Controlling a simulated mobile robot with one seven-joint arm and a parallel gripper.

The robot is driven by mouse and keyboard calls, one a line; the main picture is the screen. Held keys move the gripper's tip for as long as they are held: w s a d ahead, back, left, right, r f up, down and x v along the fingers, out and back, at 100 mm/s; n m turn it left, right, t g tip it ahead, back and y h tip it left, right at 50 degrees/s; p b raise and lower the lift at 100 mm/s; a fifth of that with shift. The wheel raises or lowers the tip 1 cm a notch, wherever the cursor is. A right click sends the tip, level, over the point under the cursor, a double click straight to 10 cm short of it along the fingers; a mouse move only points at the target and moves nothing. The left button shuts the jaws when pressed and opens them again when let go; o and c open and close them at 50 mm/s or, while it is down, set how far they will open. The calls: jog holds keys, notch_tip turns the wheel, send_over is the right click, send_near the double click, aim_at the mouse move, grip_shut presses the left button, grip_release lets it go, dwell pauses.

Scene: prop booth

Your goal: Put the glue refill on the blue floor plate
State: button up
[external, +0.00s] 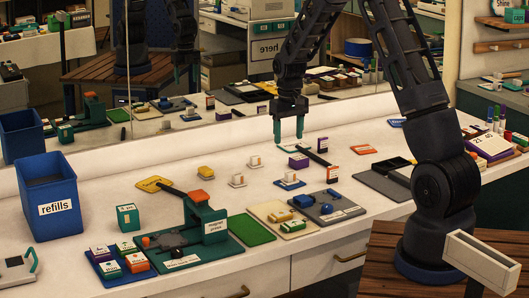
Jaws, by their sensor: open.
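My gripper (288,135) hangs open and empty above the back middle of the white counter, its two green fingers pointing down. A small blue plate (297,186) lies on the counter below the gripper, with a small pale and brown piece on it. A blue tray (105,276) at the front left holds several small labelled blocks, including purple, green and orange ones (137,262). Their labels are too small to read surely, so I cannot tell which thing is the glue refill. My gripper is well apart from the tray.
A blue bin labelled "refills" (48,195) stands at the left. A green press (207,225) with an orange top stands mid-counter. A green mat (250,230), a beige tray (284,228) and a grey tray (352,214) lie to its right. A mirror runs behind the counter.

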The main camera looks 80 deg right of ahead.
jog(key=s+a+r+n+t, duration=0.1)
jog(key=a+r+n, duration=0.1)
jog(key=a+r, duration=1.05)
jog(key=s+a+r+n+t, duration=0.1)
jog(key=a+r+n, duration=0.1)
jog(key=a+r, duration=1)
jog(key=s+a+r+n+t, duration=0.2)
jog(key=s+a+n, duration=0.2)
jog(key=s+a, duration=1.6)
jog(key=a, duration=0.3)
jog(key=shift+n+t, duration=0.3)
jog(key=shift+n, duration=0.1)
